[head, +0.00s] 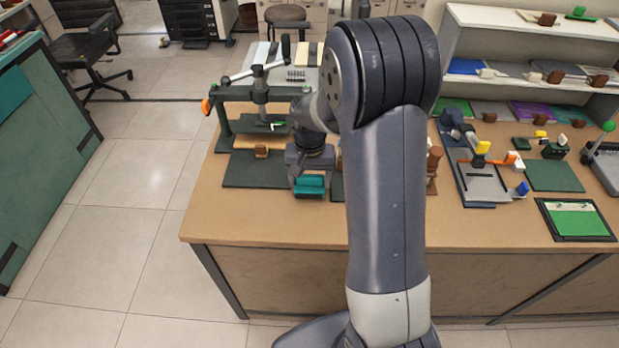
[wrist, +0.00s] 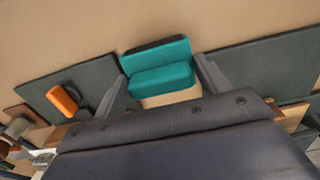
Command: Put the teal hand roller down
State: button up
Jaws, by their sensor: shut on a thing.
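The teal hand roller (head: 309,185) is a small teal block-like piece at the end of my arm, over the front left part of the workbench. In the wrist view the teal hand roller (wrist: 160,75) shows two teal parts with a dark edge along its far side. My gripper (head: 308,170) points down and is shut on it. In the wrist view the two fingers of my gripper (wrist: 161,88) stand on either side of it. I cannot tell whether the roller touches the surface below.
Dark green mats (head: 255,170) lie on the wooden bench (head: 290,227). A green press (head: 262,110) stands behind my gripper. An orange-handled tool (wrist: 63,99) lies on a mat in the wrist view. A clipboard (head: 577,219) is at right. Bare bench runs along the front.

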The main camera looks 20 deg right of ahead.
jog(key=shift+f, duration=0.2)
jog(key=shift+s+f+b, duration=0.15)
jog(key=shift+f+b, duration=0.25)
jog(key=shift+f, duration=0.25)
jog(key=c, duration=0.3)
jog(key=o, duration=0.8)
jog(key=shift+s, duration=0.1)
jog(key=shift+o, duration=0.6)
jog(key=shift+f, duration=0.1)
jog(key=shift+o, duration=1.3)
jog(key=shift+w+r, duration=0.2)
jog(key=shift+r, duration=0.1)
